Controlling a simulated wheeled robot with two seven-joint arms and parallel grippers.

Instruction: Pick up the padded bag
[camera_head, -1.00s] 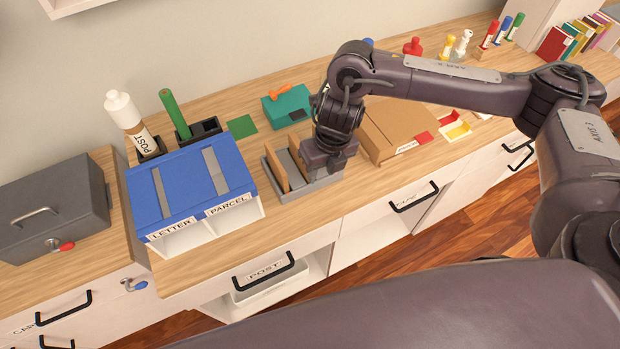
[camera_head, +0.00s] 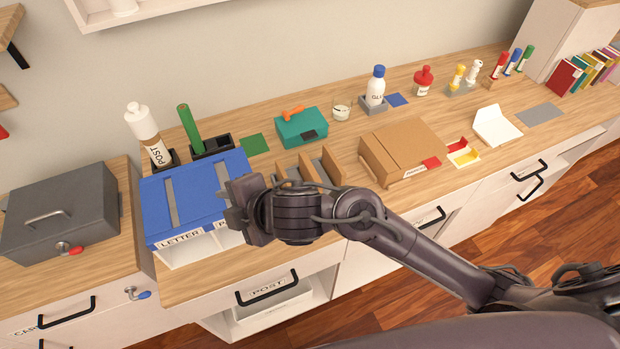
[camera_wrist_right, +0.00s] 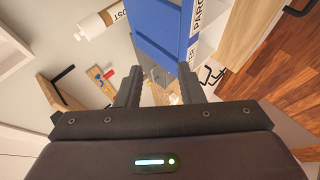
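I cannot make out the padded bag for certain. My left gripper is not in view.
A grey cash box (camera_head: 60,212) stands left of the sorter. A teal box (camera_head: 301,128) and a brown carton (camera_head: 405,145) stand behind and right of the rack. The right of the counter has clear patches.

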